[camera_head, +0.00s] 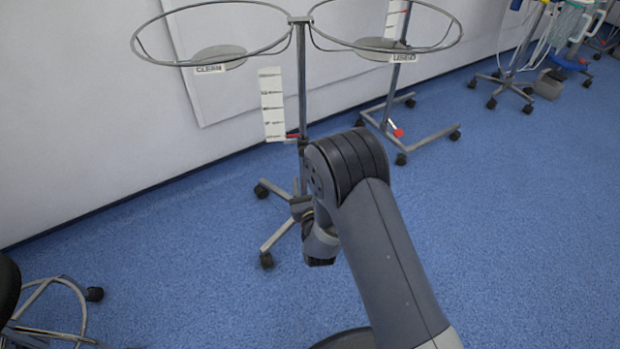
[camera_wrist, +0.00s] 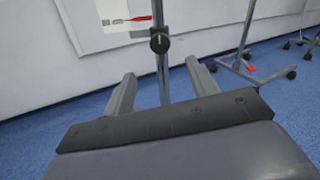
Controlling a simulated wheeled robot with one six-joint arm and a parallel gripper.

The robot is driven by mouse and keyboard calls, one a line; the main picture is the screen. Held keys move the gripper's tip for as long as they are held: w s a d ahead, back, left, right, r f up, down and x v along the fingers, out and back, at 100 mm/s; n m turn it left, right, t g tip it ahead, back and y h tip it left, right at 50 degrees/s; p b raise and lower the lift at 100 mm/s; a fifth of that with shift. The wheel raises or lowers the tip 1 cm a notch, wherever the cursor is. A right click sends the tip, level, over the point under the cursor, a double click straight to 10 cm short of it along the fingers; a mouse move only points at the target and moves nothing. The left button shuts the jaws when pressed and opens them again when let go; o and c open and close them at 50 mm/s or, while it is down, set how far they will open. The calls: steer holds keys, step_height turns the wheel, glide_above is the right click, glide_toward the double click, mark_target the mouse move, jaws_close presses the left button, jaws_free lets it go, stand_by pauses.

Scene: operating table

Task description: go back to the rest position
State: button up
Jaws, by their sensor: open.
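My gripper (camera_wrist: 160,88) shows in the wrist view with its two fingers spread wide apart and nothing between them. Beyond the gap stands the grey pole of a wheeled stand, with a black knob on it. In the head view my arm rises from the bottom right and bends at a dark joint in the middle. The gripper end is mostly hidden behind the arm there.
A wheeled stand (camera_head: 301,90) with two metal rings stands beyond my arm by the white wall (camera_head: 90,110). Another wheeled stand (camera_head: 390,100) is behind it. A wheeled stool base (camera_head: 60,285) is at the lower left. Blue floor (camera_head: 520,220) is clear on the right.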

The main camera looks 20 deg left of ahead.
steer(key=shift+w, duration=0.1)
steer(key=b+x, duration=0.3)
steer(key=x, duration=0.7)
steer(key=shift+w+a, duration=0.2)
steer(key=shift+w, duration=0.1)
steer(key=shift+s, duration=0.1)
